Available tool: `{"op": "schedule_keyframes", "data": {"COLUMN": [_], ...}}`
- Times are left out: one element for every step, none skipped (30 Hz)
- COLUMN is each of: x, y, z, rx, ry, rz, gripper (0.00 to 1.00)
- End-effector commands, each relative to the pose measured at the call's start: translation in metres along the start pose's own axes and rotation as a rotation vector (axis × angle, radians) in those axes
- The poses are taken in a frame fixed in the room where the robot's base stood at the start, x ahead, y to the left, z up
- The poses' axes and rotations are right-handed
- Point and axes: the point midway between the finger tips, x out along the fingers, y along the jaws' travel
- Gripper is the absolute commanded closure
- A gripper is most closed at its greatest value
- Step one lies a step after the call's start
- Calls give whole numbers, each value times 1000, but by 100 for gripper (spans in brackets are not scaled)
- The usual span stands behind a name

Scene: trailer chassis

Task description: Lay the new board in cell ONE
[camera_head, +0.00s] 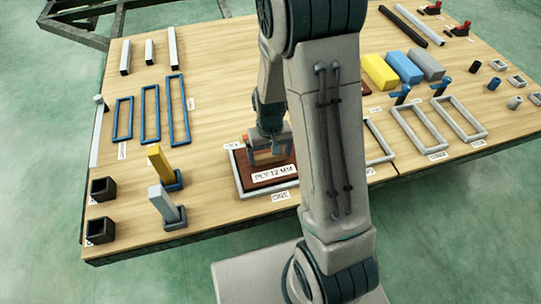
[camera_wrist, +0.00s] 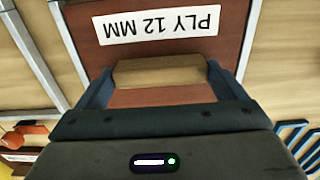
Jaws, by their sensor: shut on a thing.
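The board is a red-brown panel (camera_head: 248,178) with a white label reading PLY 12 MM and a tan grip block on top. Cell ONE is a grey rectangular frame (camera_head: 238,180) with a ONE tag at its front edge. My gripper (camera_head: 268,156) is shut on the grip block, which shows between the fingers in the wrist view (camera_wrist: 160,72). The board (camera_wrist: 155,45) lies inside the frame's outline, with rails to its left (camera_wrist: 58,50) and right. I cannot tell whether it touches the bottom. My arm hides the frame's right part.
More grey frames (camera_head: 419,142) stand to the right, one partly behind my arm. Blue frames (camera_head: 150,132) lie at the left. Upright yellow (camera_head: 159,160) and grey (camera_head: 161,199) pieces stand left of cell ONE. Yellow, blue (camera_head: 404,68) and grey blocks lie at the back right.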

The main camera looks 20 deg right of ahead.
Motion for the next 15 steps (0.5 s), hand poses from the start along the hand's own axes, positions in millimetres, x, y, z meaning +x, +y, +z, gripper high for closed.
{"op": "schedule_keyframes", "data": {"x": [5,5,4,4,3,3,3,4,5,6,7,8,7,7,7], "y": [0,0,0,0,0,0,0,0,0,0,0,0,0,0,0], "z": [0,-1,-1,-1,-1,-1,-1,-1,-1,-1,-1,0,0,0,0], "rx": [0,0,0,0,0,0,0,0,0,0,0,0,0,0,0], "ry": [2,2,2,3,3,2,2,2,2,2,2,1,1,1,1], "rz": [0,0,0,0,0,0,0,0,0,0,0,0,0,0,0], "gripper": [43,43,43,43,43,43,43,43,43,43,43,7,0,0,0]}}
